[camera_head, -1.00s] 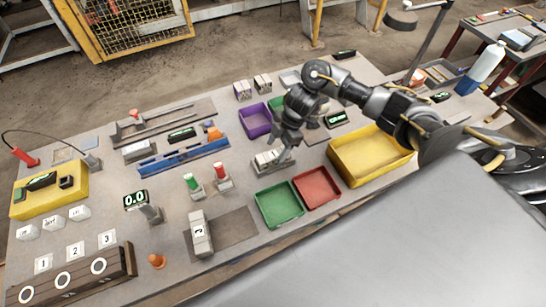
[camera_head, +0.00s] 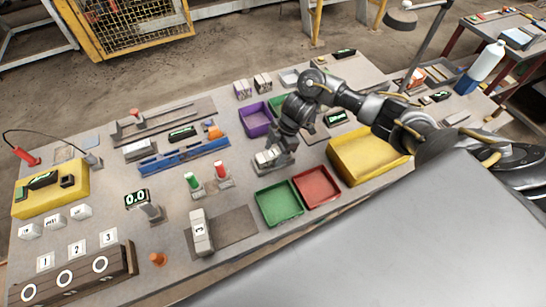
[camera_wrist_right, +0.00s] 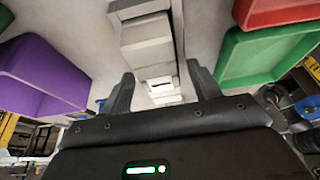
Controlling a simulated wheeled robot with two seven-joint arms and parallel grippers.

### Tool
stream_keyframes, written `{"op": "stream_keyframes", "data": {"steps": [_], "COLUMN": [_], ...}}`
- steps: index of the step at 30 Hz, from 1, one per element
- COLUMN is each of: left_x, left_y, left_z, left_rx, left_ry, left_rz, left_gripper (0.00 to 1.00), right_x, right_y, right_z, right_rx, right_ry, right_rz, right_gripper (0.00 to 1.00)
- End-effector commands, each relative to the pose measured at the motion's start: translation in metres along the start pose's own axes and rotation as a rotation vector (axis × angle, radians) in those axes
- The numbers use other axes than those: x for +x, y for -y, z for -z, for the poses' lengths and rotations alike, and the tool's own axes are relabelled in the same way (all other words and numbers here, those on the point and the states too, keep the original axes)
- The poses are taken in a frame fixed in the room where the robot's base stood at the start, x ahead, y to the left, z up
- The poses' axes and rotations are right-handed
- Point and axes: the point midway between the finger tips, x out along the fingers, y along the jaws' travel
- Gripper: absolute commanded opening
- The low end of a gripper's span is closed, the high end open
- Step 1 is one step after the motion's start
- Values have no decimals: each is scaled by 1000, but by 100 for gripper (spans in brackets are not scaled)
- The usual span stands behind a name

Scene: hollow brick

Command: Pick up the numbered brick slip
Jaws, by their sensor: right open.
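My right gripper (camera_head: 272,163) points down over a small pale grey block group (camera_head: 264,157) in the middle of the table, behind the green tray. In the right wrist view, the open fingers of the right gripper (camera_wrist_right: 160,88) stand either side of a row of pale grey blocks (camera_wrist_right: 148,43). I cannot tell whether the fingers touch them, and no number on them is readable. A pale brick bearing a dark number (camera_head: 201,233) lies on a dark mat (camera_head: 234,226) at the front. My left gripper is not in view.
Green tray (camera_head: 279,203), red tray (camera_head: 316,187) and yellow bin (camera_head: 362,160) stand to the right and front. A purple tray (camera_head: 256,119) is behind the gripper. Red and green posts (camera_head: 221,172) and a blue rail (camera_head: 183,157) stand left.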

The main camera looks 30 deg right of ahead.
Motion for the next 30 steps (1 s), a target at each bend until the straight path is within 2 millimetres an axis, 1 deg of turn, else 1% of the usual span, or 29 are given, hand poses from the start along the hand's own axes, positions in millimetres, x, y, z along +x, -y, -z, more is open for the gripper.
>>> {"op": "stream_keyframes", "data": {"steps": [8, 22, 30], "left_x": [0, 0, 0], "left_y": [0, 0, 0], "left_z": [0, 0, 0], "left_rx": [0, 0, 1], "left_ry": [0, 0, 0], "left_rz": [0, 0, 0], "left_gripper": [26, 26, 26], "right_x": [1, 0, 0], "right_y": [0, 0, 0], "right_z": [0, 0, 0], "right_rx": [0, 0, 0], "right_ry": [0, 0, 0], "right_rz": [1, 1, 0], "right_gripper": [62, 0, 0]}}
